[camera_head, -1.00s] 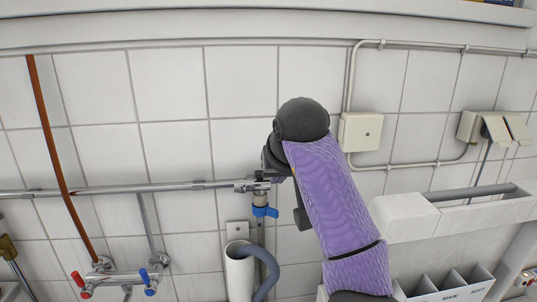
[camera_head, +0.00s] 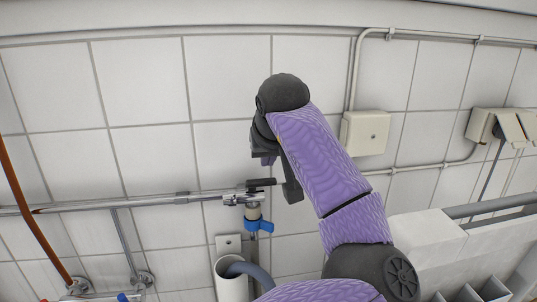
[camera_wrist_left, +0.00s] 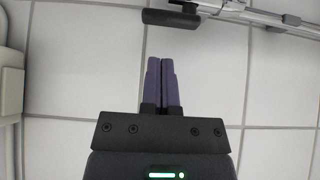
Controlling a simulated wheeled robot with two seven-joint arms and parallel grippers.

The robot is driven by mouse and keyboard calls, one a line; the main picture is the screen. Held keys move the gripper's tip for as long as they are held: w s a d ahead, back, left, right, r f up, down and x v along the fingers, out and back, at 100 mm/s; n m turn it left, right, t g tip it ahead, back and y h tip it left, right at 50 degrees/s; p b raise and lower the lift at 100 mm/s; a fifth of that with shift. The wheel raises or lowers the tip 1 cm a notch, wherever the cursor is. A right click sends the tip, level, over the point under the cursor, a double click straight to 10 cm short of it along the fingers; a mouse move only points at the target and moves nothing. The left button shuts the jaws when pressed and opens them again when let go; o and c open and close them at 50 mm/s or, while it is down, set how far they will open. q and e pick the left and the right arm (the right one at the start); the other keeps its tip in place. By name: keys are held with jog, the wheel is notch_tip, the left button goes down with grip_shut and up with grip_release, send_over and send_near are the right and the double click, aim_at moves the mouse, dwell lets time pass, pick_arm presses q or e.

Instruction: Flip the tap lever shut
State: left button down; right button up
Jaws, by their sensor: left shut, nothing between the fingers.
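The tap (camera_head: 241,199) sits at the end of the chrome wall pipe. A dark lever (camera_head: 262,182) sticks out to the right at its top, roughly in line with the pipe. A blue wing-shaped handle (camera_head: 259,226) is on the body below. In the left wrist view the lever (camera_wrist_left: 170,18) lies across the top, beyond the fingertips, with the tap at its right. My left gripper (camera_head: 265,160) is just above the lever, partly hidden by its own wrist. In the wrist view its purple fingers (camera_wrist_left: 160,62) are together, empty, with a gap to the lever. My right gripper is in neither view.
A grey hose in a white standpipe (camera_head: 231,284) stands below the tap. A junction box (camera_head: 365,132) and conduit are on the tiled wall to the right. A white trough (camera_head: 420,238) is at lower right. The tiles above the pipe are clear.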

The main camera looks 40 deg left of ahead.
aim_at(265, 170)
pick_arm(q)
jog(key=x, duration=0.6)
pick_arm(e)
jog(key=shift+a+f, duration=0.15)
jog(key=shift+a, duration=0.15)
